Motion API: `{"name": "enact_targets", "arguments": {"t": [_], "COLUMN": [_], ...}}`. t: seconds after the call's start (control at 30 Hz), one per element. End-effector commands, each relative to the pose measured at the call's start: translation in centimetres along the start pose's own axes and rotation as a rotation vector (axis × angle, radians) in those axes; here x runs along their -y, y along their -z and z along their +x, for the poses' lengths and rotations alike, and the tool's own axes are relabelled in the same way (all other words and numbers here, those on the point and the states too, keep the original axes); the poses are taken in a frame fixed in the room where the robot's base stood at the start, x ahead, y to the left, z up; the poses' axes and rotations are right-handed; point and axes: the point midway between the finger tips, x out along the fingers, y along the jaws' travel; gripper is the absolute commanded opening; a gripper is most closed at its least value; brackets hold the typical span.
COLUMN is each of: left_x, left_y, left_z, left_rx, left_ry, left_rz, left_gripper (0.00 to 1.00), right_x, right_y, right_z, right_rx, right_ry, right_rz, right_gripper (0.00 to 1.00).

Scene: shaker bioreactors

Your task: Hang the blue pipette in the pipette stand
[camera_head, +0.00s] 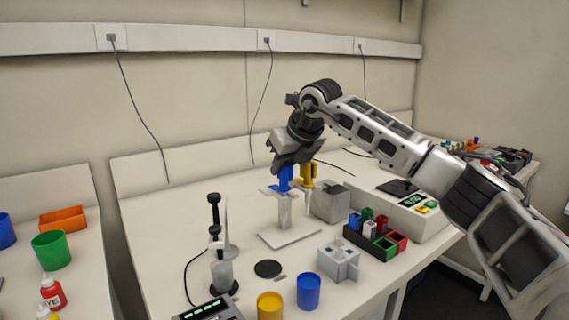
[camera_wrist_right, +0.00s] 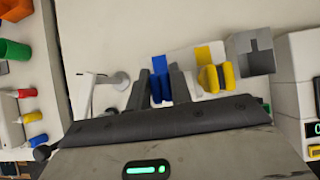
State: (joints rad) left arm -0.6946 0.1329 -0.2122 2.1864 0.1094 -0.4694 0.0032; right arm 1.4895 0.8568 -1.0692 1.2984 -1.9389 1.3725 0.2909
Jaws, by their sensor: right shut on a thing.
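The blue pipette (camera_head: 285,179) is upright at the pipette stand (camera_head: 286,214), at its left side in the head view. My right gripper (camera_head: 287,162) is above the stand, shut on the upper part of the blue pipette. In the right wrist view the blue pipette (camera_wrist_right: 160,68) shows between the two dark fingers of my right gripper (camera_wrist_right: 161,86). A yellow pipette (camera_head: 308,175) hangs at the stand's right side, close beside the gripper. The gripper hides the blue pipette's top, and I cannot tell whether it rests in its holder. My left gripper is not in view.
A grey block (camera_head: 331,203) stands just right of the stand. A black rack with coloured blocks (camera_head: 371,240) and a white device (camera_head: 400,212) stand farther right. A black-and-white apparatus (camera_head: 219,245) is at left. Blue (camera_head: 308,291) and yellow (camera_head: 270,306) cups stand in front.

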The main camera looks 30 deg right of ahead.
Motion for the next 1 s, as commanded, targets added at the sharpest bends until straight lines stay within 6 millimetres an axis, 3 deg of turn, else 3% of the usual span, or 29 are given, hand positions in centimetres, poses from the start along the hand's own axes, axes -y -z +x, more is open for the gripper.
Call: {"name": "enact_targets", "arguments": {"t": [1.0], "left_x": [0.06], "left_y": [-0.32], "left_z": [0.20], "left_rx": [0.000], "left_ry": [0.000], "left_rz": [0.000], "left_gripper": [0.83], "right_x": [0.00], "right_y": [0.47], "right_z": [0.61], "right_rx": [0.001], "right_ry": [0.000], "right_rz": [0.000], "right_gripper": [0.00]}}
